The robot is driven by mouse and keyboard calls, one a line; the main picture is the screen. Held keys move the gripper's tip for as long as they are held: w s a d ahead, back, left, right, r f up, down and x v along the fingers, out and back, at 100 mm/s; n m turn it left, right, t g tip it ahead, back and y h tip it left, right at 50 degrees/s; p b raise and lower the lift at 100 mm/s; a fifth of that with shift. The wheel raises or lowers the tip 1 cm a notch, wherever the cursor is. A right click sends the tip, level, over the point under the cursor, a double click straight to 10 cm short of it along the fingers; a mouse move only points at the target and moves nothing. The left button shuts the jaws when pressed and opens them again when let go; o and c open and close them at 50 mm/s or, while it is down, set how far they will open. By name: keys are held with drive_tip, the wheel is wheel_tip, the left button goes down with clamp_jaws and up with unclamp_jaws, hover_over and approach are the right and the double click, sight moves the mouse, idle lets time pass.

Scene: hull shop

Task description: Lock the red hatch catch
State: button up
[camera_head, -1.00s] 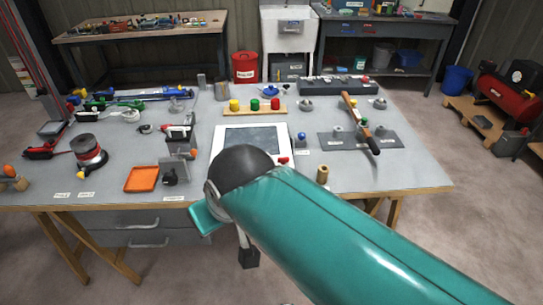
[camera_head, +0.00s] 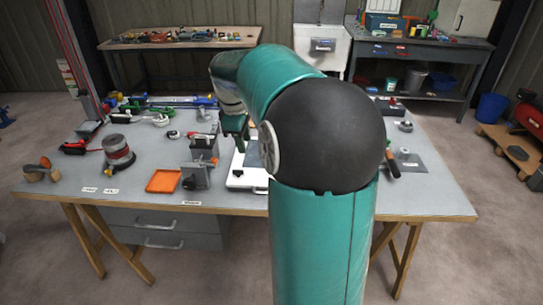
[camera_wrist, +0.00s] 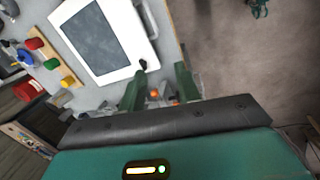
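The white hatch panel (camera_wrist: 124,66) with its grey window (camera_wrist: 98,37) lies flat on the bench in the wrist view. A black knob (camera_wrist: 143,65) sits at one corner, and a pale bar handle (camera_wrist: 149,18) runs along the edge. In the head view my arm covers most of the panel (camera_head: 236,182). I cannot make out a red catch in either view now. My gripper (camera_wrist: 160,69) is open with its green fingers apart, beside the black knob's corner. Nothing is clearly held. A small orange thing (camera_wrist: 154,94) shows between the fingers, apparently below them.
A board with red, green and yellow knobs (camera_wrist: 41,54) stands beside the panel. An orange tray (camera_head: 163,181) and a grey upright fixture (camera_head: 196,175) stand left of it. A red-banded reel (camera_head: 118,153) is farther left.

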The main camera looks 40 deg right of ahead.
drive_tip(key=s+d+f+n+y, duration=0.15)
drive_tip(key=d+f, duration=0.35)
drive_tip(key=d, duration=0.6)
drive_tip(key=s+d+f+n+y, duration=0.1)
drive_tip(key=s+d+f, duration=0.3)
drive_tip(key=d, duration=0.7)
drive_tip(key=shift+m+g, duration=0.25)
drive_tip(key=shift+g, duration=0.05)
drive_tip(key=f, duration=0.8)
drive_tip(key=w+f, duration=0.1)
drive_tip(key=f, duration=0.4)
drive_tip(key=shift+w+d+f, duration=0.1)
drive_tip(key=shift+c, duration=0.2)
clamp_jaws()
